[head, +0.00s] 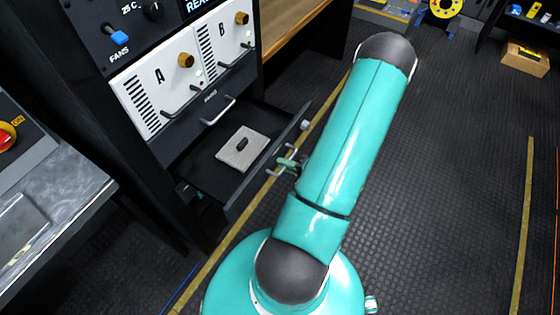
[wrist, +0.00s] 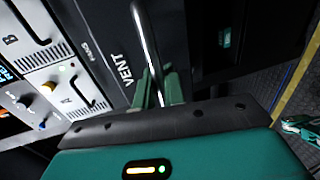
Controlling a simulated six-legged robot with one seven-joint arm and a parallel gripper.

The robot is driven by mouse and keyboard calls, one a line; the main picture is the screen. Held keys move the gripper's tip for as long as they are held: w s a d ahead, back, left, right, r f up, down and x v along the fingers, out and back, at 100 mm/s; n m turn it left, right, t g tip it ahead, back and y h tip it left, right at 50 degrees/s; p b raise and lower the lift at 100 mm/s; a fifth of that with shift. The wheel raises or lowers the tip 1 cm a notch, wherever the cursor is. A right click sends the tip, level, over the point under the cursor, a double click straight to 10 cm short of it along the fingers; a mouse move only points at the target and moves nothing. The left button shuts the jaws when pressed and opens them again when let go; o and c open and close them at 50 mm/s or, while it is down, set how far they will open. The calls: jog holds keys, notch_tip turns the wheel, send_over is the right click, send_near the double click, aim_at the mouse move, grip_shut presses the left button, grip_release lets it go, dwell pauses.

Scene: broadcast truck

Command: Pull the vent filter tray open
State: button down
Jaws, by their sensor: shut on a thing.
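The vent filter tray (head: 205,165) is a dark drawer that stands out from the rack, with its inside showing. A pale square pad with a dark knob (head: 242,148) lies in it. The tray front (head: 268,165) carries the word VENT (wrist: 122,70) in the wrist view. A silver bar handle (wrist: 150,40) runs along that front. My gripper (head: 288,166) is at the outer side of the tray front. In the wrist view its green fingers (wrist: 158,88) are shut on the handle, one on each side of it.
Above the tray is a FANS panel (head: 190,118) with its own handle (head: 218,111), below white modules A (head: 157,78) and B (head: 222,38). A grey desk (head: 50,205) stands at left. The dark floor (head: 450,180) at right is clear. A cardboard box (head: 525,58) lies far right.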

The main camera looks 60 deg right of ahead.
jog(key=c, duration=1.6)
grip_release()
jog(key=v, duration=1.3)
jog(key=shift+s, duration=0.4)
jog(key=shift+a+r, duration=0.1)
